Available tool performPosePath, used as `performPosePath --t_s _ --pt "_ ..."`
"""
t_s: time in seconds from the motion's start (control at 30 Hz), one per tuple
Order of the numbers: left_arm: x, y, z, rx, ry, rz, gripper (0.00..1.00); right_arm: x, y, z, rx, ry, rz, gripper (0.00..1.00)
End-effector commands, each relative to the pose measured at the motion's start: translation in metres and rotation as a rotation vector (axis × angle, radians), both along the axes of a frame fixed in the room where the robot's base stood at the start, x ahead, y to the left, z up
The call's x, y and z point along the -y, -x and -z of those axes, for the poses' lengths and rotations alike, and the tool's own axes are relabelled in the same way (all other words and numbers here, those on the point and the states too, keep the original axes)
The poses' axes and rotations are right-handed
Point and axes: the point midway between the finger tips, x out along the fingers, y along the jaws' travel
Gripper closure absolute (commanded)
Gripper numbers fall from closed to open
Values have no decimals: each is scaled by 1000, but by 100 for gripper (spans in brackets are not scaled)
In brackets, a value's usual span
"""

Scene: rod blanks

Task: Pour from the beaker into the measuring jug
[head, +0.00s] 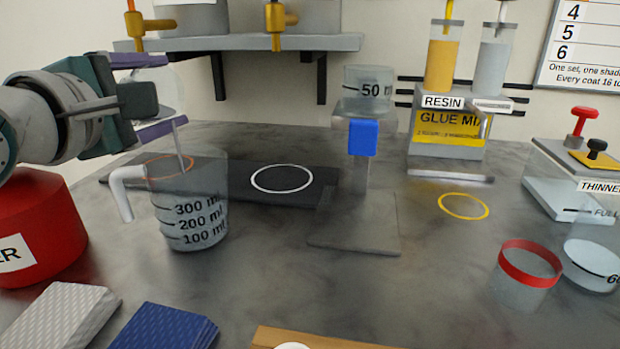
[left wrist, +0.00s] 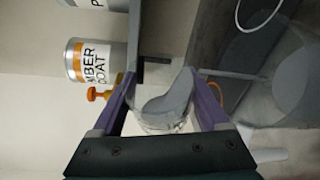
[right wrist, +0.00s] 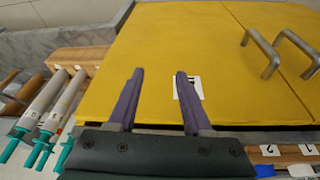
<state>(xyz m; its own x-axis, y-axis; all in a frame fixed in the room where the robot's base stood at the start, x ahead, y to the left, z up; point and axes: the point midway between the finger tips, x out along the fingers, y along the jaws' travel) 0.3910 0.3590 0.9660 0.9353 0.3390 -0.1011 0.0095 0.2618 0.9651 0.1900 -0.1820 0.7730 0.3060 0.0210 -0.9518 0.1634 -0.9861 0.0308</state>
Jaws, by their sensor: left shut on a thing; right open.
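My left gripper (head: 160,96) is shut on a clear beaker (head: 152,84), held tilted above and slightly left of the measuring jug's mouth. The beaker also shows in the left wrist view (left wrist: 166,108), with grey liquid inside. A thin grey stream (head: 181,146) runs from its lip down into the jug. The clear measuring jug (head: 204,205), with a white handle on its left and 100, 200 and 300 ml marks, stands upright on the bench. Its liquid level is hard to tell. My right gripper (right wrist: 160,75) is open and empty, facing a yellow panel.
A dark mat with a white ring (head: 283,179) lies behind the jug. A stand with a blue block (head: 363,138) and a 50-marked vessel (head: 368,85) is to the right. A red container (head: 35,215) stands left. A red-rimmed cup (head: 528,275) is at the right.

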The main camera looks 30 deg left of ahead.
Motion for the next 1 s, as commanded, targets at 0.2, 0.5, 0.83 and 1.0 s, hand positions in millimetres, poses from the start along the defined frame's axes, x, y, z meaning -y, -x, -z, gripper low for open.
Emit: performPosePath --t_s 0.2,0.5,0.83,1.0 --pt "1 0 1 1 -39 -1 80 0 0 1 0 0 0 50" --pt "1 0 3 0 -58 -1 80 1 0 2 0 3 -2 50" --pt "2 0 3 2 -98 -1 80 2 0 3 0 7 -4 50" --pt "3 0 4 4 -114 -1 80 2 0 4 0 7 -4 50"
